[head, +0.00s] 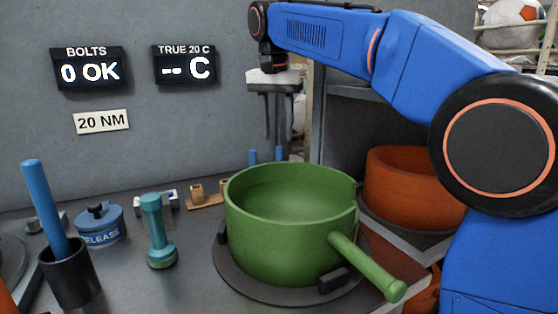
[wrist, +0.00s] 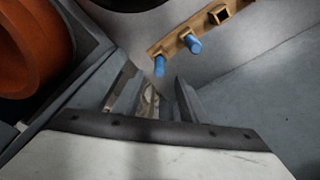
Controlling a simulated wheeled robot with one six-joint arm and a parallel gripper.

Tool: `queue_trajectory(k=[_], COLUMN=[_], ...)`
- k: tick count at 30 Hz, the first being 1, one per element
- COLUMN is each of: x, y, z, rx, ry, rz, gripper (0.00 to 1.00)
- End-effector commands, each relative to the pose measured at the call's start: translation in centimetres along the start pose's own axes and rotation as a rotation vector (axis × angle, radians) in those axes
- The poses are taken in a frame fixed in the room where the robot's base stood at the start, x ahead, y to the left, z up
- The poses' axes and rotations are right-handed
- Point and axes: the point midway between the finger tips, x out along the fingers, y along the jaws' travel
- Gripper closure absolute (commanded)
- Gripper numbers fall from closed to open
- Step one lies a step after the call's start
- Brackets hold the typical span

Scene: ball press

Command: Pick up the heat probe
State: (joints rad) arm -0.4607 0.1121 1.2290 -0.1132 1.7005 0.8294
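No label marks the heat probe. A blue rod (head: 42,205) standing tilted in a black cup (head: 70,275) at the far left in the head view may be it, but I cannot be sure; its lower end is hidden in the cup. My gripper (head: 278,125) hangs pointing down behind the green pot, far to the right of the rod. In the wrist view my gripper (wrist: 153,95) shows two fingers apart with nothing between them. Two blue pegs (wrist: 194,45) stand in a wooden rack (wrist: 166,44) beyond the fingers.
A green pot (head: 285,240) with a handle stands on a dark round base. An orange pot (head: 400,190) is at the right. A teal dumbbell-shaped piece (head: 155,230) and a blue RELEASE knob (head: 98,224) stand between the cup and the green pot.

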Motion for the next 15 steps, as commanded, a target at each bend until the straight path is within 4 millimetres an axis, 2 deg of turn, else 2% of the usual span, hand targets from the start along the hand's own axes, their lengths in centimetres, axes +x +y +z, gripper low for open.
queue_trajectory(k=[7,15], x=[1.5,5.0], y=[0.1,0.2], z=[0.1,0.1], rx=[0.0,0.0], ry=[-0.001,0.0], rz=[0.001,0.001], gripper=[0.61,0.61])
